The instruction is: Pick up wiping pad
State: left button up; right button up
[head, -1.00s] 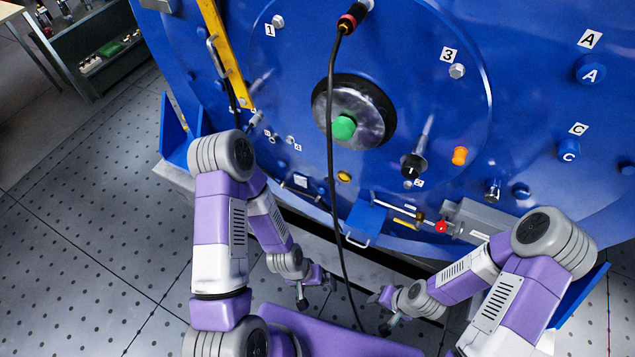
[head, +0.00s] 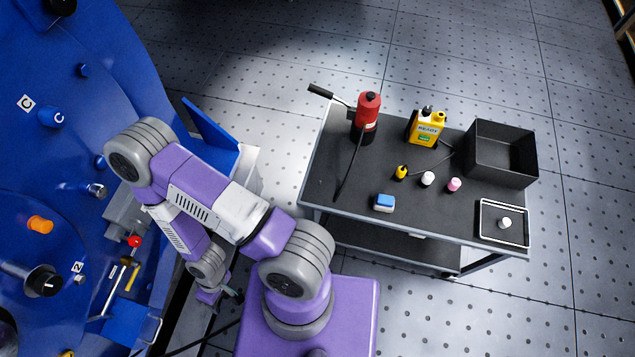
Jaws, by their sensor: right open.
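The wiping pad (head: 384,203), a small block with a blue top and a white lower layer, appears to be the one lying near the front left edge of the dark cart top (head: 335,180). My right gripper (head: 232,295) hangs low beside the blue machine, left of the cart and well apart from the pad. It is small and partly hidden in the picture, open, with nothing seen in it. My left gripper is out of view.
The cart also holds a red bottle jack (head: 367,110), a yellow jug (head: 427,127), several small bottles, a black bin (head: 500,152) and a shallow tray (head: 503,238). The blue machine (head: 60,160) fills the left.

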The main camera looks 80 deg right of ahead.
aim_at(382, 202)
jog(key=z, duration=3.5)
jog(key=k, duration=0.65)
jog(key=z, duration=0.8)
jog(key=i, duration=0.95)
